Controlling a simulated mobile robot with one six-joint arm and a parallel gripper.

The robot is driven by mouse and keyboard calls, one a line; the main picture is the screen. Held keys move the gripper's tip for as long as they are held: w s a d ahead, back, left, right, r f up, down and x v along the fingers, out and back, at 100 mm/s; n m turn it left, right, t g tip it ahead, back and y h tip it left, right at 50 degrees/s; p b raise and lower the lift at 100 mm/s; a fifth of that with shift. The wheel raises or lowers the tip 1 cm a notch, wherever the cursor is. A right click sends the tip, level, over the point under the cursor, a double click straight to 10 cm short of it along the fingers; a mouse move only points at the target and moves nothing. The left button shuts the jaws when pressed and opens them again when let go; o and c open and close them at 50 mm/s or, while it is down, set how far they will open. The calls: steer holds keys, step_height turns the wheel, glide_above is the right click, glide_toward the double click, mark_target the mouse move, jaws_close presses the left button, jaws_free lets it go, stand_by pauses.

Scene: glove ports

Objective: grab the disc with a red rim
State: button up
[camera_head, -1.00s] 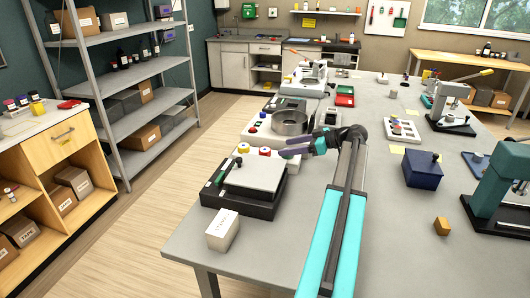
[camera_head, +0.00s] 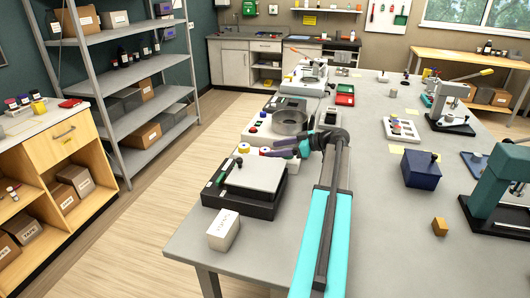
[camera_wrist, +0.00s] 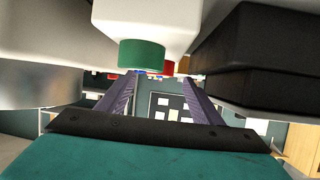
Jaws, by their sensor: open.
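A small round disc with a red side (camera_head: 265,151) sits on a low white unit behind the black-based plate device. In the wrist view a red piece (camera_wrist: 168,69) shows under a white body, beyond a larger green round piece (camera_wrist: 142,55) that partly covers it. A similar yellow-topped disc (camera_head: 244,148) stands to its left in the head view. My gripper (camera_head: 280,152) points left at the white unit, just right of the red disc. Its purple fingers (camera_wrist: 158,80) are apart with nothing held between them. Whether they touch the unit cannot be told.
The plate device (camera_head: 250,182) and a white box (camera_head: 224,230) stand in front. A grey round bowl-like machine (camera_head: 290,122) is close behind my gripper. A navy box (camera_head: 422,170) is to the right. Bare bench top (camera_head: 385,240) lies front right.

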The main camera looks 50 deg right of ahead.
mark_target(266, 150)
steer(key=shift+p+x, duration=0.5)
steer(key=shift+x, duration=1.2)
steer(key=shift+r, duration=0.1)
steer(key=shift+c, duration=0.3)
steer(key=c, duration=1.1)
